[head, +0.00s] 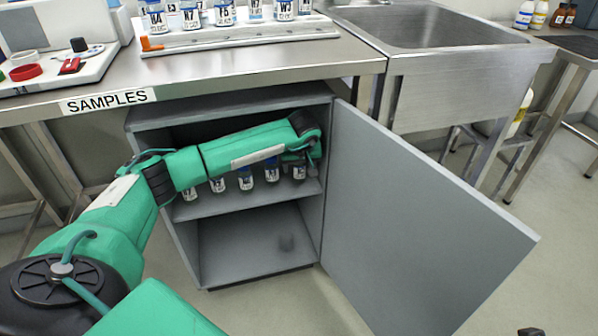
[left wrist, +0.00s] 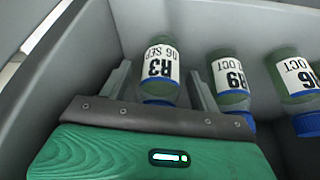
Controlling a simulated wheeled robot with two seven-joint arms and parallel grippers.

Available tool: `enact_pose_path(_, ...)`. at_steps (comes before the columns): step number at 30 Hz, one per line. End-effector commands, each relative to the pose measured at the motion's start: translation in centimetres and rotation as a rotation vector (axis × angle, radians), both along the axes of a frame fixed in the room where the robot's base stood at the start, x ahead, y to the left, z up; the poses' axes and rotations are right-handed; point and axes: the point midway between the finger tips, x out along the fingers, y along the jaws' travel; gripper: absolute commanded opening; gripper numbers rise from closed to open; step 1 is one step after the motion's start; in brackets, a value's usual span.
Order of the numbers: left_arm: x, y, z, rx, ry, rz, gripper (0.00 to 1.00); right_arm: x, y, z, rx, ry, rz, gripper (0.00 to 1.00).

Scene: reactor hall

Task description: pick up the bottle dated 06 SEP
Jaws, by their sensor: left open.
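The bottle dated 06 SEP (left wrist: 160,70) is marked R3 and has a white label and a blue cap. It appears upside down in the left wrist view. My left gripper (left wrist: 160,88) is open, with one finger on each side of this bottle; I cannot tell whether either finger touches it. In the head view my left gripper (head: 300,156) reaches into the open cabinet at the right end of the bottle row and partly hides the bottle there.
Several other bottles (head: 245,179) stand on the cabinet shelf (head: 235,203); a bottle marked R9 (left wrist: 230,78) is beside the right finger. The cabinet door (head: 420,220) stands open on the right. The SAMPLES bench (head: 250,65) is overhead. The lower compartment looks empty.

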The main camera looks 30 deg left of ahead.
Motion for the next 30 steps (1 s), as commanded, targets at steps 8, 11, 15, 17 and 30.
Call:
enact_pose_path(8, 0.1, 0.1, 0.0, 0.0, -0.001, 0.001, 0.57, -0.2, -0.1, 0.6, 0.01, -0.021, -0.001, 0.36)
enact_pose_path(11, 0.0, 0.1, 0.0, 0.0, -0.001, 0.001, 0.37, -0.2, -0.1, 0.6, 0.009, -0.019, -0.001, 0.36)
enact_pose_path(15, 0.0, 0.1, 0.0, 0.0, -0.001, 0.001, 0.14, -0.2, -0.1, 0.4, 0.006, -0.013, 0.0, 0.36)
enact_pose_path(17, 0.0, 0.1, 0.0, -0.001, -0.002, 0.001, 0.14, -0.2, 0.0, 0.2, 0.004, -0.008, 0.001, 0.36)
enact_pose_path(30, -0.1, -0.1, 0.8, 0.0, -0.001, 0.001, 0.13, -0.1, 0.0, 0.6, -0.008, -0.001, 0.004, 0.36)
